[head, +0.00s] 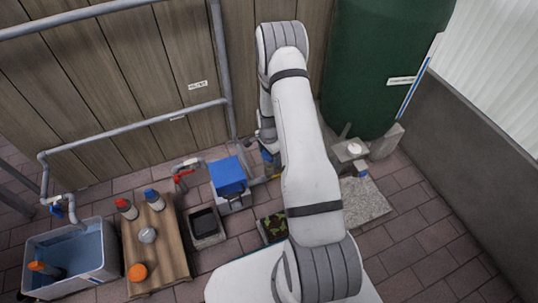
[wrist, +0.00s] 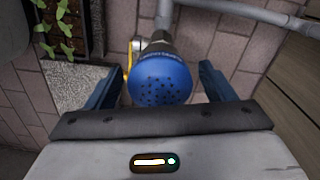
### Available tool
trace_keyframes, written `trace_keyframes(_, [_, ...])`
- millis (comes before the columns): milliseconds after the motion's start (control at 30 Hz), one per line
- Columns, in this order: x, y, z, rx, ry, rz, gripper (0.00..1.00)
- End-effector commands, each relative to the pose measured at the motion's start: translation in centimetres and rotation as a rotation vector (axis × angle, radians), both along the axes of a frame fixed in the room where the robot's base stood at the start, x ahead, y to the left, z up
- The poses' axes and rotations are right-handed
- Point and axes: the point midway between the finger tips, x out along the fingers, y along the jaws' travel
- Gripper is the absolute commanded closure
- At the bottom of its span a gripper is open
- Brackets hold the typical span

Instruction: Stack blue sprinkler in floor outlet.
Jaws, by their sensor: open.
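In the wrist view, the blue sprinkler (wrist: 160,82) shows its round, perforated face between the two fingers of my gripper (wrist: 160,68). The fingers are open, with a visible gap on each side of the sprinkler. A grey pipe fitting (wrist: 161,42) shows directly behind the sprinkler, with a yellow handle (wrist: 132,58) at its left. This may be the floor outlet; I cannot tell whether the sprinkler is seated in it. In the head view my arm covers most of this spot, and only a small blue part shows at the arm's left edge.
A wooden bench (head: 172,240) with several bottles and a water tub (head: 105,255) are farther left. A green tank (head: 370,70) stands behind. A planter (wrist: 68,32) is near my gripper.

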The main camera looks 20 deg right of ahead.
Motion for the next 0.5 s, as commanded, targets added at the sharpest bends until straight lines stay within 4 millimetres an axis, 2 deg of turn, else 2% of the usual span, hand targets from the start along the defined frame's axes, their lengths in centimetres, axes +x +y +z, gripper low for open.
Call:
trace_keyframes(167, [0.0, 0.0, 0.3, 0.000, 0.000, -0.001, 0.24])
trace_keyframes(267, [0.0, -0.1, 1.3, 0.000, -0.001, -0.001, 0.24])
trace_keyframes(500, [0.1, -0.1, 6.5, -0.001, -0.002, -0.001, 0.24])
